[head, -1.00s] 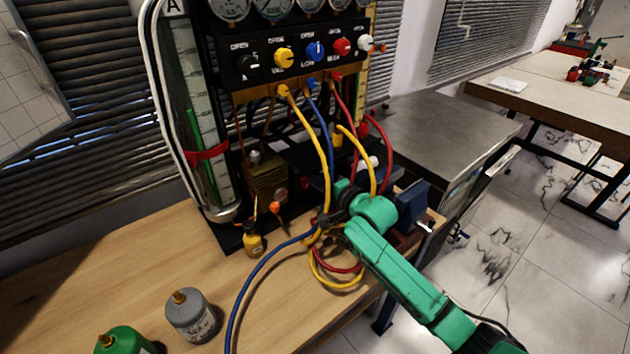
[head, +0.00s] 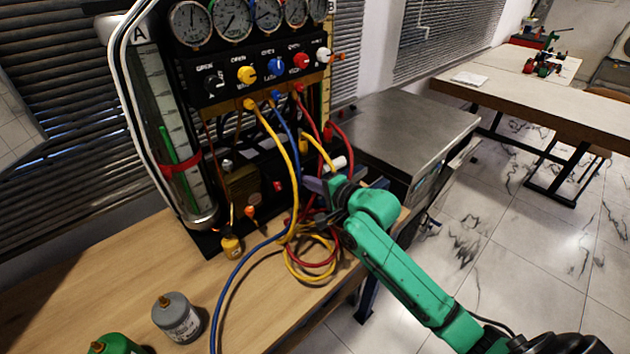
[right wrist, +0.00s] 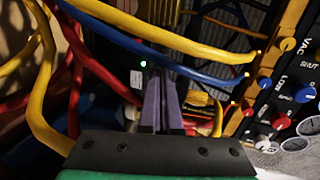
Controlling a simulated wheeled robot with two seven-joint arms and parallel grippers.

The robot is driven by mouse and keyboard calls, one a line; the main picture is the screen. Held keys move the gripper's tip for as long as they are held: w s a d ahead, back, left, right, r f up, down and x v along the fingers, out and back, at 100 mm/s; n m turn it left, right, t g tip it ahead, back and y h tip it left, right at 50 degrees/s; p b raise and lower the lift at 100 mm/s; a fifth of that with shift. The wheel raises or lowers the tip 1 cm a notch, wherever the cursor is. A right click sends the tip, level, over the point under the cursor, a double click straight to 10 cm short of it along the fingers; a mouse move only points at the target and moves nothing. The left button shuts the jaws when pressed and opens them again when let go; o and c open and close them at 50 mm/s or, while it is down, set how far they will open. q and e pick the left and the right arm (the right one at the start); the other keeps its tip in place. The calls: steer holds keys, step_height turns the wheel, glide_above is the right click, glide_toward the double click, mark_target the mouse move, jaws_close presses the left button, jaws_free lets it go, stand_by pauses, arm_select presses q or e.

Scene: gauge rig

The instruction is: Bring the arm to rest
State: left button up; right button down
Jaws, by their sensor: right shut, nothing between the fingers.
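My right arm, green, comes into the head view from the lower right. Its right gripper (head: 309,184) is beside the hoses in front of the gauge rig (head: 215,85). In the right wrist view the two purple-grey fingers (right wrist: 161,100) are close together with nothing between them. Yellow hoses (head: 284,150), a blue hose (head: 246,258) and red hoses (head: 345,143) hang close around the gripper. In the head view I cannot tell whether they touch it. My left gripper is not in view.
A grey canister (head: 177,318) and a green canister (head: 115,345) stand on the wooden bench (head: 75,300). Hoses lie coiled near the bench's right edge. A metal-topped cabinet (head: 400,125) is behind my arm.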

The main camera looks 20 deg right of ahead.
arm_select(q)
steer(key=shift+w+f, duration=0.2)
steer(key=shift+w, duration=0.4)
arm_select(e)
steer(key=shift+s+d+r, duration=0.35)
steer(key=shift+s+r, duration=0.4)
steer(key=shift+s, duration=0.1)
steer(key=s+d+f+n+g+h, duration=0.25)
steer(key=s+f+n+g, duration=0.25)
steer(key=s+f+n, duration=0.6)
steer(key=s+d+f+n+g+h, duration=0.1)
steer(key=s+f+n+g+h, duration=0.2)
steer(key=s+f+n+g, duration=0.8)
steer(key=s+f+m+t, duration=0.2)
steer(key=s+f+m, duration=0.1)
steer(key=f, duration=0.6)
steer(key=s+f+m+t, duration=0.2)
steer(key=f+m, duration=0.1)
steer(key=f, duration=0.6)
steer(key=s+d+f+g, duration=0.1)
steer(key=s+d+f, duration=0.1)
steer(key=s+f, duration=1.4)
steer(key=shift+s+d, duration=0.35)
steer(key=shift+s, duration=0.45)
